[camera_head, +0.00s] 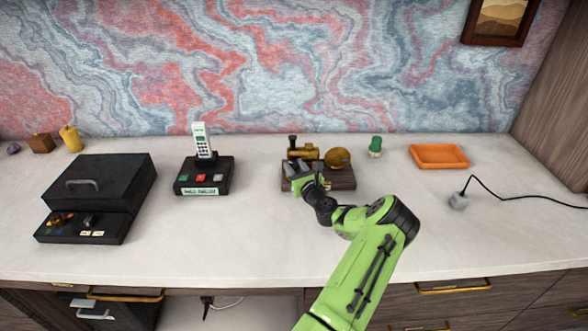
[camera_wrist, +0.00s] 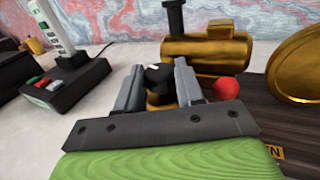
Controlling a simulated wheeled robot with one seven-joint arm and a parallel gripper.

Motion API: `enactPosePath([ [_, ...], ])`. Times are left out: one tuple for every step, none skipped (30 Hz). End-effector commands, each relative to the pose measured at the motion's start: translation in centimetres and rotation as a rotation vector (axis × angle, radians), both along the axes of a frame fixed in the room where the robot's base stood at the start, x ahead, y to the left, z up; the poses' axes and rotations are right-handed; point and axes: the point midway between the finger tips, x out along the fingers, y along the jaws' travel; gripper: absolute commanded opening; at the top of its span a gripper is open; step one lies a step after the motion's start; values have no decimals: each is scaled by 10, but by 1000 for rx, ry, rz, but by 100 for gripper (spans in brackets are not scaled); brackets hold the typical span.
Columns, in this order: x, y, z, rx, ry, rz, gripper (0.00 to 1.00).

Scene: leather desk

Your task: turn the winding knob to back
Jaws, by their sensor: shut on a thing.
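The winding knob (camera_wrist: 155,74) is black with a small white mark on top and sits on a brass collar. In the wrist view it is between the two grey fingers of my gripper (camera_wrist: 158,68), which is shut on it. In the head view my gripper (camera_head: 307,184) is at the front left of a dark wooden base (camera_head: 342,180) and hides the knob. The base carries a brass engine (camera_head: 303,153) with a black chimney and a round brass piece (camera_head: 338,158). A red ball (camera_wrist: 228,89) is just right of the fingers.
A cordless phone (camera_head: 202,140) stands on its black dock (camera_head: 190,183) to the left. A black box (camera_head: 110,178) with a control panel is farther left. A green-capped item (camera_head: 375,146), an orange tray (camera_head: 439,156) and a corded grey piece (camera_head: 459,201) are to the right. The front desktop is mostly clear.

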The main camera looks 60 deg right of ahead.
Motion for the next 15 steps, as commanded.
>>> enactPosePath([
  [-2,-2,-1,-2,2,24,6],
  [-2,-2,-1,-2,2,43,6],
  [-2,-3,-1,-3,3,65,6],
  [-2,-3,-1,-2,3,82,6],
  [-2,-3,-1,-1,1,97,6],
  [-2,-3,-1,-1,2,116,6],
  [-2,-3,-1,-2,2,128,6],
  [-2,-3,-1,-1,1,139,6],
  [-2,-3,-1,-1,1,152,6],
  [-2,-3,-1,-1,1,162,6],
  [-2,-3,-1,0,1,169,6],
  [-2,-3,-1,0,1,178,6],
  [-2,-3,-1,0,1,184,6],
  [-2,-3,-1,0,1,188,6],
  [-2,-3,-1,1,1,193,6],
])
